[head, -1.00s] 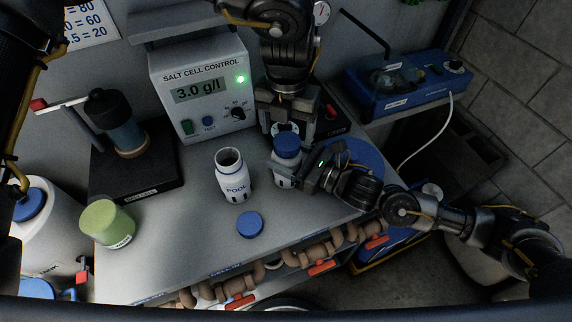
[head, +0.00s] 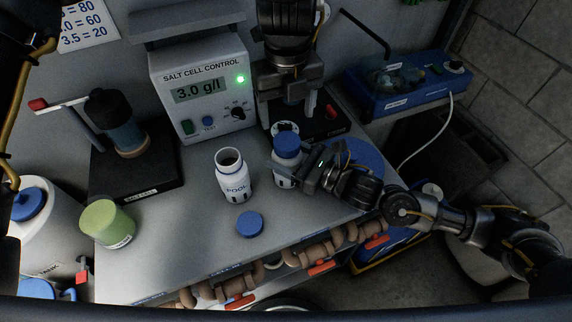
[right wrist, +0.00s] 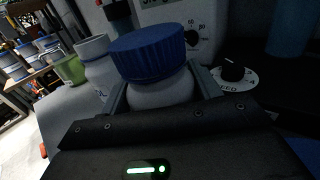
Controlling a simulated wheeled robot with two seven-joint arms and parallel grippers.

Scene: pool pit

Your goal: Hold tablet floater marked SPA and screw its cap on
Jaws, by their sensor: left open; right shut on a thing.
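A white floater (head: 284,176) with a blue cap (head: 287,146) on top stands upright on the bench; its marking is hidden from view. My right gripper (head: 291,170) is shut on its body from the right. In the right wrist view the ribbed blue cap (right wrist: 147,52) sits on the white body (right wrist: 160,91) between the fingers. My left gripper (head: 291,112) is open and empty, above and behind the capped floater, apart from it. A second white floater marked POOL (head: 235,184) stands uncapped to the left. A loose blue cap (head: 249,223) lies in front of it.
The salt cell control box (head: 202,90) stands behind the floaters. A green-lidded tub (head: 108,224) is at the bench's left front, with a black stand (head: 135,170) behind it. Brown pipes with red handles (head: 318,265) run below the front edge.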

